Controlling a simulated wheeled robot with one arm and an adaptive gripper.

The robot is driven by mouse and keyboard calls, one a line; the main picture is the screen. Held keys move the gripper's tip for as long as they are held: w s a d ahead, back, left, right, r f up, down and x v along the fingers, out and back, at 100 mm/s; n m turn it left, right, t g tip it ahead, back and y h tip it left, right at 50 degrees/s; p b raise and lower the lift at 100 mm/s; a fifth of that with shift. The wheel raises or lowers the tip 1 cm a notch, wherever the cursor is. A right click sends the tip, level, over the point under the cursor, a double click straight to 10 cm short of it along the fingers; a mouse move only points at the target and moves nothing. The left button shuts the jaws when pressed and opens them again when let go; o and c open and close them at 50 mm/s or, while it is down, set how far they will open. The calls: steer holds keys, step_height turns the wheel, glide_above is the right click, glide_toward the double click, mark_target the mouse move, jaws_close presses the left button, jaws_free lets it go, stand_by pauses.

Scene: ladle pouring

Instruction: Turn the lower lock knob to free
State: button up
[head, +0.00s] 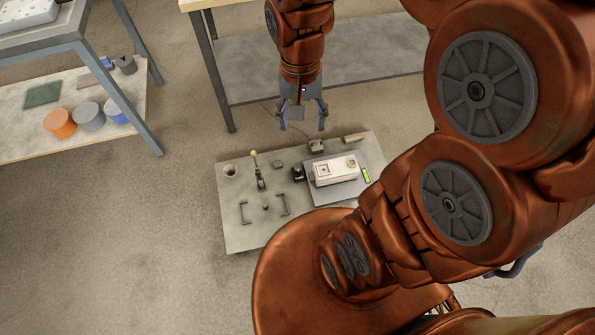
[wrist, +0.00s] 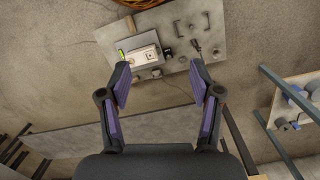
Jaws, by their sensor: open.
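A grey work plate (head: 240,235) lies on the floor with a white box-like unit (head: 335,172) on its right half. A small black part (head: 297,174) sits at the unit's left side and also shows in the wrist view (wrist: 167,52). A grey round part (head: 317,146) stands behind the unit. I cannot tell which of these, if either, is the lower lock knob; no markings are readable. My gripper (head: 302,123) is open and empty, pointing down above the plate's back edge, apart from everything. In the wrist view my gripper (wrist: 158,66) has its fingers wide apart.
The plate also carries an upright lever with a pale tip (head: 254,156), a cup (head: 231,170), two brackets (head: 245,212) and a yellow-green level (head: 366,174). A bench (head: 370,70) stands behind. A shelf with coloured pots (head: 90,116) is at left. Floor left of the plate is clear.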

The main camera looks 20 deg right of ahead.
steer(key=w+d+f+m+b, duration=0.1)
steer(key=w+f+m+b, duration=0.1)
steer(key=w+f+b, duration=0.45)
steer(key=w+d+f+m+b, duration=0.1)
steer(key=w+f+m, duration=0.25)
steer(key=f, duration=0.55)
steer(key=m+t+b, duration=0.1)
steer(key=m+b, duration=1.3)
steer(key=b, duration=0.7)
glide_above(298, 168)
step_height(298, 168, down, 51)
steer(key=shift+a+f, duration=0.1)
steer(key=shift+a, duration=0.05)
steer(key=shift+f, duration=0.4)
step_height(298, 168, down, 8)
steer(key=b, duration=0.3)
steer(key=shift+r, duration=0.25)
steer(key=shift+r, duration=0.1)
steer(key=c, duration=1.1)
